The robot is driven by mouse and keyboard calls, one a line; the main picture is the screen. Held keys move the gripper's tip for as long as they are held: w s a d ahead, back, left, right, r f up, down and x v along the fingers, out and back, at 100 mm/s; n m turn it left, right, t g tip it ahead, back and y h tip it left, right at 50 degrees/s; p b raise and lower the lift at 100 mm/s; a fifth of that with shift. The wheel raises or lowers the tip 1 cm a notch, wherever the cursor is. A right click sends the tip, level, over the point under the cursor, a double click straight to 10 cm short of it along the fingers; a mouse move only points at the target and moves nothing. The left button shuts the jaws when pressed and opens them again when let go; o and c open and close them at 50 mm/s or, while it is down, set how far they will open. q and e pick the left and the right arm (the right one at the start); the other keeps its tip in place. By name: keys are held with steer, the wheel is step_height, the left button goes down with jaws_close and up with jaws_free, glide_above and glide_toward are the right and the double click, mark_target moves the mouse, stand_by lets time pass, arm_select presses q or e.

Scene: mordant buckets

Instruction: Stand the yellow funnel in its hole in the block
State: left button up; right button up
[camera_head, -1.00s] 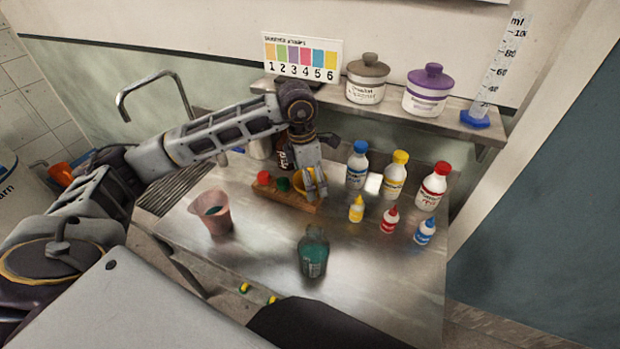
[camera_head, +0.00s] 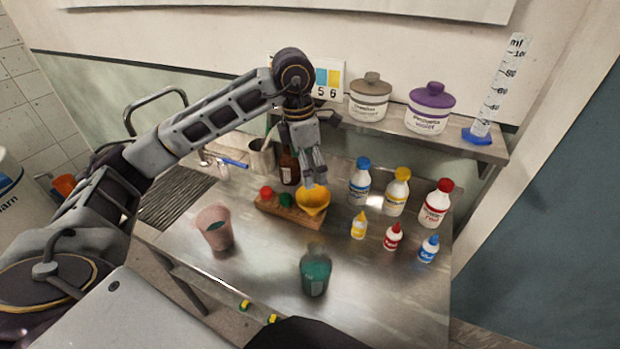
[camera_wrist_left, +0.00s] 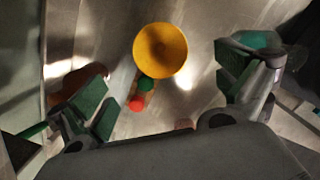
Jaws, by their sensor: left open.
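The yellow funnel (camera_head: 312,201) is at the right end of the wooden block (camera_head: 272,207), wide mouth up and seemingly a little tilted. Its spout is hidden, so I cannot tell whether it is in the hole. A red piece (camera_head: 266,192) and a green piece (camera_head: 286,200) stand in the block to its left. My left gripper (camera_head: 314,181) is above the funnel. In the left wrist view, the funnel's round mouth (camera_wrist_left: 160,50) lies beyond the wide-open, empty fingers (camera_wrist_left: 168,92). My right gripper is not in view.
A pink cup (camera_head: 214,228) and a teal glass bottle (camera_head: 316,270) stand in front of the block. White bottles with blue, yellow and red caps (camera_head: 396,192) and small dropper bottles (camera_head: 393,237) stand to the right. A brown bottle (camera_head: 289,168) stands close behind the block.

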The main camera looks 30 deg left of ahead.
arm_select(q)
steer(key=shift+s+a+r, duration=0.1)
steer(key=shift+r, duration=0.95)
steer(key=shift+s+f, duration=0.1)
steer(key=shift+s, duration=0.05)
